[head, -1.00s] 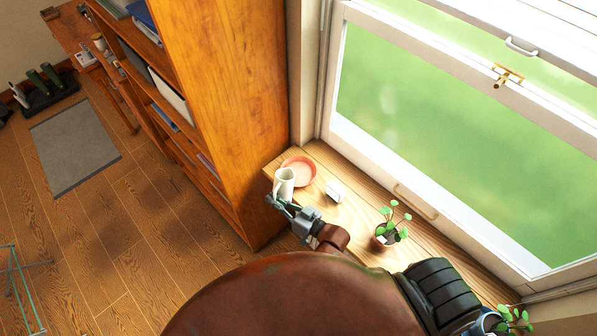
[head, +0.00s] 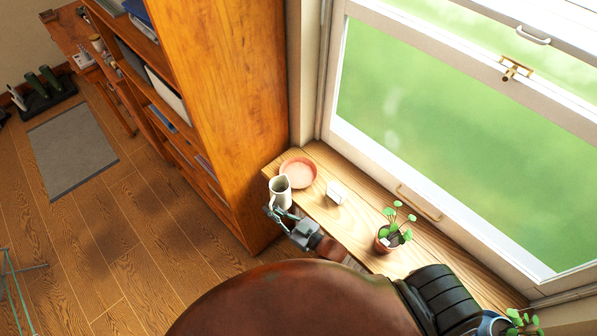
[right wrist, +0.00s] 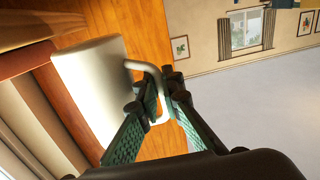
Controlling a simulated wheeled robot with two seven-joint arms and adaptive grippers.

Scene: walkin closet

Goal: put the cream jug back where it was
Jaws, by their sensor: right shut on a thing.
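The cream jug (head: 281,191) is at the left end of the wooden window sill (head: 343,232), beside a terracotta saucer (head: 299,172). My right gripper (head: 272,211) is shut on the jug's handle. In the right wrist view the jug (right wrist: 88,85) shows at left, with its handle between the green fingers of my right gripper (right wrist: 157,100). In the head view the jug leans slightly and its open top faces the camera. I cannot tell whether its base touches the sill. My left gripper is out of view.
A tall wooden bookcase (head: 237,100) borders the sill on the left. The window (head: 450,130) rises behind. Another plant (head: 522,322) is at lower right.

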